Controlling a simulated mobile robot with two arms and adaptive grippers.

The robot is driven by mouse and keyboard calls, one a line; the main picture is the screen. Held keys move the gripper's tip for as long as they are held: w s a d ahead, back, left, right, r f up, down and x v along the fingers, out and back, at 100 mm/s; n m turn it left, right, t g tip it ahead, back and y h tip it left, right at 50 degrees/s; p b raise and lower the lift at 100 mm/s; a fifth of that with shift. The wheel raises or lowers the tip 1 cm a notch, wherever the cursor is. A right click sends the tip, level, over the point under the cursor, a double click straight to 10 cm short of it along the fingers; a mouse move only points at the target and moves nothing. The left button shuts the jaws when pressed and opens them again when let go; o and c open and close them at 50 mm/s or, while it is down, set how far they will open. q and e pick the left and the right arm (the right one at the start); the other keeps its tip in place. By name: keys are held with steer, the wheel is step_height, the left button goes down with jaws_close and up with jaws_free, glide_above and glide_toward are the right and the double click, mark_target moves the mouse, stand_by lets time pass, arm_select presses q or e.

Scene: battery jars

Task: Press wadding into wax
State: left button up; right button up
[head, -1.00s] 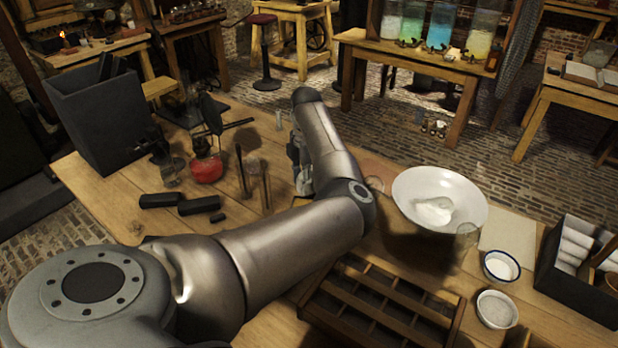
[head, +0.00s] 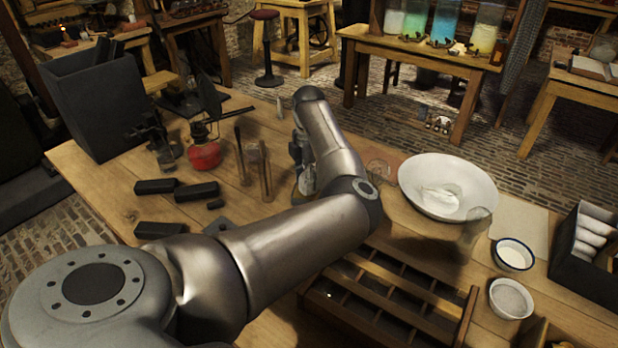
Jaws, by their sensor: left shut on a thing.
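My left gripper (head: 300,170) is over the middle of the workbench, mostly hidden behind my own forearm. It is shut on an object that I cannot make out. A wide white bowl (head: 418,178) stands to its right, apart from it, with a pale white clump (head: 440,199) inside that looks like wadding. A clear glass jar (head: 474,230) stands at the bowl's right front edge, and another glass (head: 377,171) stands at its left. I cannot tell where the wax is. My right gripper is not in view.
A dark compartmented wooden tray (head: 455,308) lies in front of the bowl. Two small white cups, one rimmed blue (head: 513,256) and one filled pale (head: 511,299), stand at right. A red burner (head: 204,153), glass tubes (head: 266,177) and dark blocks (head: 198,191) stand or lie at left.

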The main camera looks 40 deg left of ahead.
arm_select(q)
steer(key=shift+f, duration=0.2)
stand_by(0.6)
stand_by(0.9)
steer(key=shift+f+p, duration=0.1)
steer(key=shift+p, duration=0.35)
stand_by(0.8)
steer(key=shift+r+p, duration=0.8)
steer(key=shift+p, duration=0.05)
step_height(320, 180, up, 6)
steer(key=p, duration=0.5)
steer(key=shift+f+p, duration=0.2)
steer(key=shift+p, duration=0.15)
steer(key=shift+f, duration=0.1)
